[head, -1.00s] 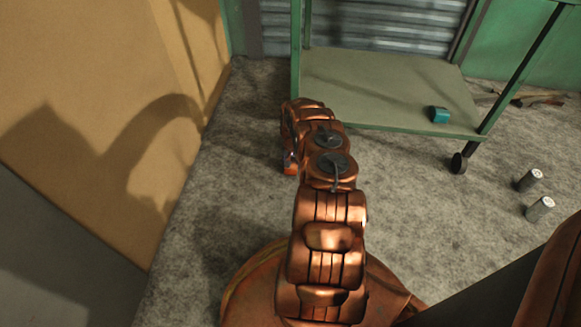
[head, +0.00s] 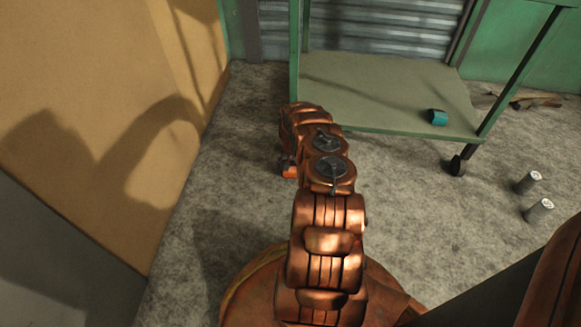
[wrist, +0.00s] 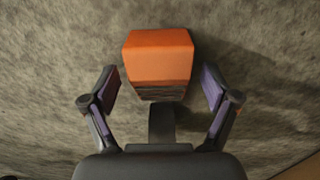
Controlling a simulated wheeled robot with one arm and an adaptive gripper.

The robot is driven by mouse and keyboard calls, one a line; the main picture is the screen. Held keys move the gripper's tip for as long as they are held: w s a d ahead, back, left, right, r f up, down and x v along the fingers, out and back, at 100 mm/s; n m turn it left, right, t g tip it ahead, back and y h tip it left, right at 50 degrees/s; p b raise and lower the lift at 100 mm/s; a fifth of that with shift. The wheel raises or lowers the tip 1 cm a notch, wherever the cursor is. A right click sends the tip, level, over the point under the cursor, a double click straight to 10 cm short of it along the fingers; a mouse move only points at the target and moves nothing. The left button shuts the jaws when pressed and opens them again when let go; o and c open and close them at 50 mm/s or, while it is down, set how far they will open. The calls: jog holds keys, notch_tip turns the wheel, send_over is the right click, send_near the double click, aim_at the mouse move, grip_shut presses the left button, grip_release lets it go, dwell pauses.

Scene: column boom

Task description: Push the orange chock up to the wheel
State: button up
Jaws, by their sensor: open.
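The orange chock (wrist: 160,55) lies on the floor in the wrist view, straight ahead of my gripper. Only a small orange part of the chock (head: 289,172) shows beside my arm in the head view. My gripper (wrist: 161,88) is open, with one finger on each side of the chock's near end and gaps on both sides. In the head view my arm hides the gripper. One caster wheel (head: 457,166) of the green cart shows at its front right corner. The front left corner is hidden behind my arm, and no wheel shows in the wrist view.
The green cart (head: 385,92) stands ahead, with a teal object (head: 437,117) on its low shelf. Two metal cans (head: 534,196) stand on the floor at right. A tan wall panel (head: 85,110) rises at left. Bare floor lies between panel and arm.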

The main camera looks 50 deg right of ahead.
notch_tip(320, 180, up, 12)
dwell(0.9)
dwell(0.5)
jog(key=s+a+r+n+p, duration=0.15)
jog(key=a+r+p, duration=0.6)
jog(key=r, duration=1.05)
jog(key=s+a+r+n+g+p, duration=0.15)
jog(key=a+r+p, duration=0.6)
jog(key=r, duration=0.95)
jog(key=s+a+r+n+t+p, duration=0.15)
jog(key=a+r+p, duration=0.6)
jog(key=r, duration=1.05)
jog(key=s+a+r+n+g+p, duration=0.1)
jog(key=s+a+r+n+p, duration=0.1)
jog(key=s+a+r+p, duration=0.6)
jog(key=s+a+r+n+p, duration=0.15)
jog(key=s+a+r, duration=0.4)
jog(key=r, duration=0.55)
jog(key=s+a+r+n+p, duration=0.1)
jog(key=s+a+r+p, duration=0.3)
jog(key=s, duration=0.3)
jog(key=s+a+r+n+p, duration=0.2)
jog(key=s+a+r+p, duration=0.1)
jog(key=s+r+p, duration=0.3)
jog(key=shift+s+a+r+g, duration=0.4)
jog(key=shift+s+r, duration=0.3)
jog(key=shift+s, duration=0.55)
